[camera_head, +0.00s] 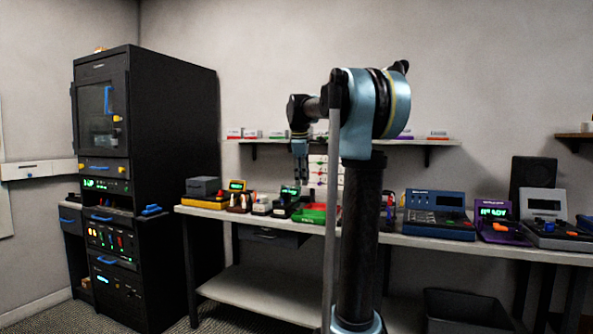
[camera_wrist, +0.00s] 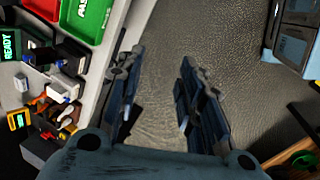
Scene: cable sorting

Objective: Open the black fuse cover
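I cannot single out a black fuse cover with certainty in either view. A small black device with a green display (camera_head: 287,205) stands on the workbench below my gripper, and a green READY display (camera_wrist: 9,44) shows at the left edge of the wrist view. My gripper (camera_head: 300,175) hangs pointing down above the bench in the head view. In the wrist view my gripper (camera_wrist: 160,62) has its two fingers apart, with only bare floor visible between them. It touches nothing that I can see.
The workbench (camera_head: 420,241) carries a green tray (camera_head: 314,214), a blue console (camera_head: 436,214) and a purple device (camera_head: 498,222). A tall black cabinet (camera_head: 170,180) stands at left. A wall shelf (camera_head: 400,142) runs behind the arm. A dark bin (camera_head: 465,312) sits below the bench.

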